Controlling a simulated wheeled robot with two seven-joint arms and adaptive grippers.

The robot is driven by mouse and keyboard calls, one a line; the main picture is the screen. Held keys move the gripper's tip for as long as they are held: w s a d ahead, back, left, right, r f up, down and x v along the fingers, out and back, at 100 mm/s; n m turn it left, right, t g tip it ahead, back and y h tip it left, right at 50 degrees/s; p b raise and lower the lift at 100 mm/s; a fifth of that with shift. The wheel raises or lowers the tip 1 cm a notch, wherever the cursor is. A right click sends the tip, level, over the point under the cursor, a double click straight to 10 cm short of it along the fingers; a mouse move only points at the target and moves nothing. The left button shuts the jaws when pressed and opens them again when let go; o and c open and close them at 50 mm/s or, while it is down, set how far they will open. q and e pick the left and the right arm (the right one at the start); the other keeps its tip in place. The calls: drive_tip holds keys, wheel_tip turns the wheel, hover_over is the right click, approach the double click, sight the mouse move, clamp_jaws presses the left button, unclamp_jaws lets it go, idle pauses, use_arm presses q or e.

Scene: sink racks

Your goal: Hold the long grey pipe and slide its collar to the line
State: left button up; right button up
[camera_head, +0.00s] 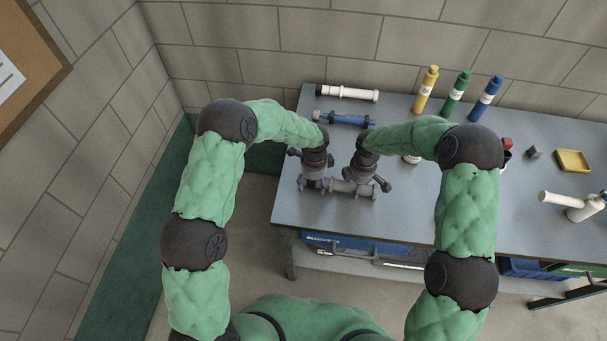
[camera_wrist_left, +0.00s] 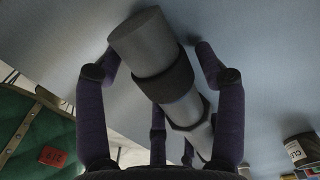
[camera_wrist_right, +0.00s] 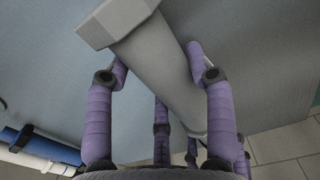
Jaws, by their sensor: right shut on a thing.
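The long grey pipe (camera_head: 341,187) lies across the near left part of the bench under both my grippers. My left gripper (camera_head: 313,184) is around its left part. In the left wrist view the fingers stand open on either side of the pipe (camera_wrist_left: 142,40), with a gap at the right finger. A dark collar-like band (camera_wrist_left: 164,84) rings the pipe between these fingers. My right gripper (camera_wrist_right: 158,62) is shut on the pipe (camera_wrist_right: 160,60), near a wider angular grey part (camera_wrist_right: 112,22). I cannot make out the line.
A white pipe (camera_head: 347,93) and a blue pipe (camera_head: 345,119) lie behind. Yellow (camera_head: 426,90), green (camera_head: 456,95) and blue (camera_head: 486,98) bottles stand at the back. A yellow tray (camera_head: 573,161) lies right. The bench's front edge is close to the grey pipe.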

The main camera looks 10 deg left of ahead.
use_arm(q)
drive_tip(key=shift+w+r, duration=0.35)
drive_tip(key=shift+w, duration=0.05)
use_arm(e)
drive_tip(key=shift+s+f, duration=0.3)
drive_tip(key=shift+s, duration=0.15)
use_arm(q)
drive_tip(key=shift+w+r, duration=0.1)
drive_tip(key=shift+r, duration=0.55)
use_arm(e)
drive_tip(key=shift+o, duration=0.2)
use_arm(q)
drive_tip(key=shift+r, duration=1.4)
use_arm(e)
drive_tip(key=shift+c, duration=0.2)
use_arm(q)
drive_tip(key=shift+s+a+r, duration=0.1)
drive_tip(key=shift+s+r, duration=0.1)
drive_tip(key=shift+r, duration=0.4)
drive_tip(key=shift+s+r, duration=0.15)
drive_tip(key=shift+r, duration=0.45)
use_arm(e)
drive_tip(key=shift+w+d+r, duration=0.1)
drive_tip(key=shift+w+r, duration=0.1)
drive_tip(key=shift+w, duration=0.15)
drive_tip(key=o, duration=1.1)
drive_tip(key=shift+o, duration=0.2)
drive_tip(key=shift+r, duration=0.1)
wheel_tip(320, 180, up, 12)
